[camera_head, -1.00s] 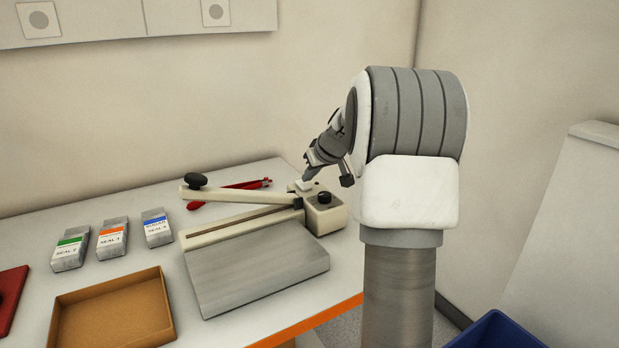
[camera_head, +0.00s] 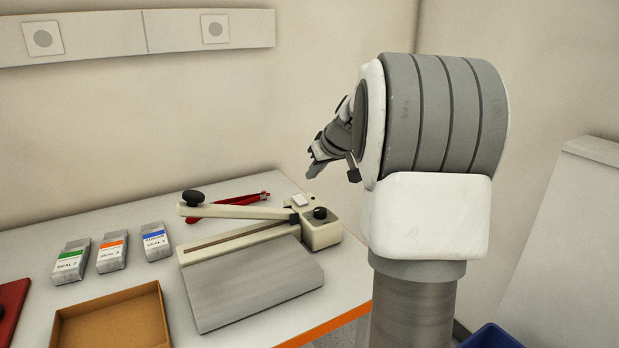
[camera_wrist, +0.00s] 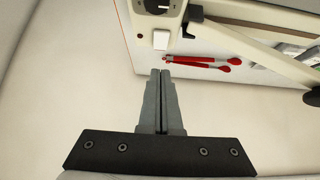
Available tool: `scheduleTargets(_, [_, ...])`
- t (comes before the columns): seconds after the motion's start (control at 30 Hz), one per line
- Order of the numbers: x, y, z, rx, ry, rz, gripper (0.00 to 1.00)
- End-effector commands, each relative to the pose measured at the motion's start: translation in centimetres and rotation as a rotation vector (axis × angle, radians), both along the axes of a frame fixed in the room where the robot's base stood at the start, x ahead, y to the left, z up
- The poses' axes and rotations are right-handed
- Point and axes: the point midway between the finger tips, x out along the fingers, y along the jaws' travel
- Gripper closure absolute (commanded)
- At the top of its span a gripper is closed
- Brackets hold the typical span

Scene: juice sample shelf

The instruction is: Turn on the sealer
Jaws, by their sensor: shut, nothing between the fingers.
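The sealer (camera_head: 228,236) is a cream device with a long arm raised at a slant, a black knob at the arm's end and a grey plate in front. Its housing at the right end carries a white rocker switch (camera_head: 300,199) and a black dial (camera_head: 320,213). In the wrist view the switch (camera_wrist: 161,39) and dial (camera_wrist: 158,5) show at the top. My gripper (camera_head: 312,172) is shut and empty, above and apart from the switch. In the wrist view its closed fingertips (camera_wrist: 160,74) point toward the switch with a gap between.
Red-handled tongs (camera_head: 228,205) lie behind the sealer arm. Three labelled pouches (camera_head: 112,252) stand at the left, with an empty brown tray (camera_head: 110,322) in front. A red item (camera_head: 10,308) is at the left edge. A blue bin (camera_head: 497,337) is low at right.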

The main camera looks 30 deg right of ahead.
Motion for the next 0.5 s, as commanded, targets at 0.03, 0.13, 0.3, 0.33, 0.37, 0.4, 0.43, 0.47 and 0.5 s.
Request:
scheduleTargets(0.03, [-0.9, -0.1, 0.7, -0.003, -0.003, -0.003, 1.00])
scheduleTargets(0.13, [-2.2, 0.0, 1.7, -0.001, -0.002, -0.002, 1.00])
scheduleTargets(0.3, [-3.7, 0.1, 2.7, 0.000, 0.000, -0.003, 1.00])
scheduleTargets(0.33, [-3.9, 0.1, 2.8, 0.000, 0.000, -0.003, 1.00])
scheduleTargets(0.37, [-4.0, 0.1, 2.9, 0.000, 0.000, -0.003, 1.00])
scheduleTargets(0.4, [-4.1, 0.1, 3.0, 0.000, 0.000, -0.003, 1.00])
scheduleTargets(0.43, [-4.1, 0.1, 3.0, 0.000, 0.000, -0.003, 1.00])
scheduleTargets(0.47, [-4.2, 0.1, 3.0, 0.000, 0.000, -0.001, 1.00])
scheduleTargets(0.5, [-4.2, 0.1, 3.0, 0.000, 0.000, -0.001, 1.00])
